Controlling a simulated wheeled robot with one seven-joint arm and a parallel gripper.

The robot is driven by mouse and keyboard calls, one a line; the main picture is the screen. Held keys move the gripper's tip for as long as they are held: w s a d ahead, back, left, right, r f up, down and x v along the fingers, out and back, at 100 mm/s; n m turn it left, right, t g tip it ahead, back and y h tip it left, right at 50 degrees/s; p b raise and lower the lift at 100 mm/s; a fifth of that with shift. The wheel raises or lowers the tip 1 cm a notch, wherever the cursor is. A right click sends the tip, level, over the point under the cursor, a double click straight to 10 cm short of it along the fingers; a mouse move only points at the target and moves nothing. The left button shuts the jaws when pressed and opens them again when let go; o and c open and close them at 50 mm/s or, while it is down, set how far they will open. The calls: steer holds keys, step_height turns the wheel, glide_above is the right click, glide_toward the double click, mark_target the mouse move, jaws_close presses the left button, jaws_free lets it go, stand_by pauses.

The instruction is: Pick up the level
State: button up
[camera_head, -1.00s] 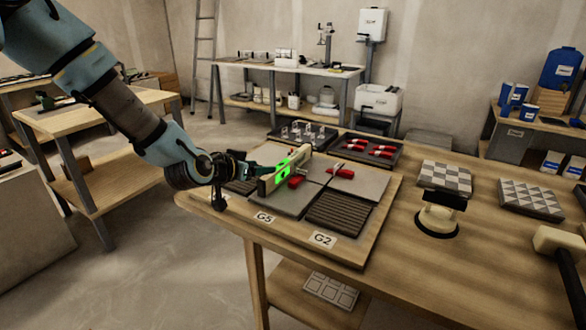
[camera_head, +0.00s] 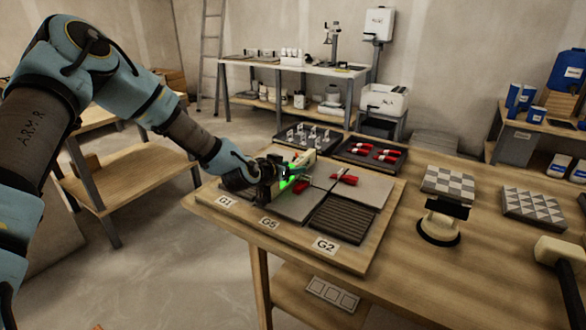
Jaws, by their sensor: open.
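The level (camera_head: 304,162) is a pale beige bar with bright green patches. It stands on the grey tiles of the tile board on the wooden bench. My gripper (camera_head: 284,178) is open at the near-left part of the level and hides much of it. I cannot tell whether the fingers touch it or lie on both sides of it.
Red wedges (camera_head: 345,177) sit at the tile joints beside the level. A tray of clips (camera_head: 308,137) and a tray of red wedges (camera_head: 368,153) lie behind the board. A suction cup (camera_head: 438,228) and a mallet (camera_head: 557,245) lie to the right.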

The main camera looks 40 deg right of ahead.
steer(key=shift+d, duration=0.15)
jaws_close()
stand_by(0.4)
steer(key=shift+w, duration=0.1)
